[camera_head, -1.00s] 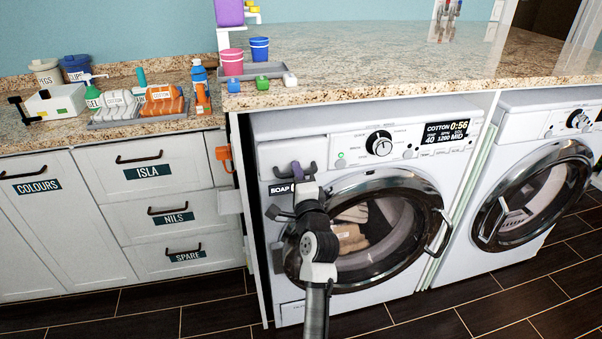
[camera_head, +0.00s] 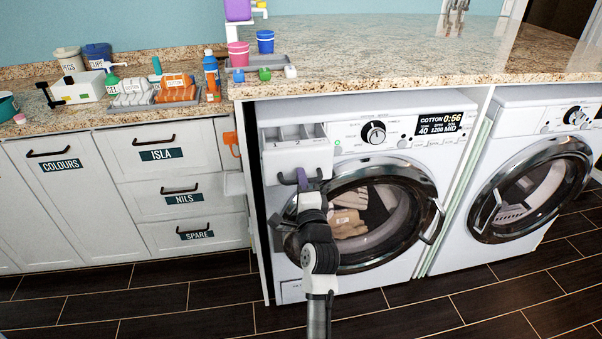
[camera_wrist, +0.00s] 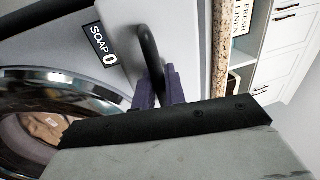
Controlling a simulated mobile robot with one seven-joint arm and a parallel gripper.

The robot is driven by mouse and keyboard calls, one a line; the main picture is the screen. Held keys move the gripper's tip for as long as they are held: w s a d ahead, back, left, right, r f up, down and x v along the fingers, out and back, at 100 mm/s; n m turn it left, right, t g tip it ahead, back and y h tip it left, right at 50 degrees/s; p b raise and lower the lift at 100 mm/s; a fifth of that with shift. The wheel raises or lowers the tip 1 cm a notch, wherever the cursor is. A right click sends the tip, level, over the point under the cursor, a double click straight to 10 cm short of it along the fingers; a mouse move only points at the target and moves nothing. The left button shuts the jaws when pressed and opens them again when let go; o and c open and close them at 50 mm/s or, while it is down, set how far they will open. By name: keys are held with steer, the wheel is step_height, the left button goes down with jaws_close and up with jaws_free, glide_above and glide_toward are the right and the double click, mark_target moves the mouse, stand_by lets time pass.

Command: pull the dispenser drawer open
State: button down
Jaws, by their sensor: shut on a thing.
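The dispenser drawer (camera_head: 297,153) of the left washing machine (camera_head: 400,165) stands pulled out from the machine's front, with its compartments showing from above in the head view. Its dark bar handle (camera_wrist: 150,55) shows in the wrist view beside the SOAP label (camera_wrist: 102,42). My gripper (camera_head: 303,180) is at the drawer's front, and in the wrist view its purple fingers (camera_wrist: 158,88) are shut on the handle. The fingertips' contact with the bar is partly hidden by the gripper body.
The machine's round glass door (camera_head: 375,215) is closed just below and right of the drawer, with laundry inside. A granite counter (camera_head: 400,60) overhangs above, bearing a tray with cups. Drawers and cupboards stand at left; dark floor tiles (camera_head: 150,300) lie clear in front.

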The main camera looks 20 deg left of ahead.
steer(key=shift+r+v, duration=0.15)
steer(key=shift+v, duration=0.75)
steer(key=shift+r+v, duration=0.2)
steer(key=shift+v, duration=0.65)
steer(key=shift+r+v, duration=0.15)
steer(key=shift+v, duration=0.75)
steer(key=shift+s, duration=0.1)
steer(key=c, duration=1.5)
jaws_free()
steer(key=shift+c, duration=0.2)
steer(key=shift+d+f, duration=0.1)
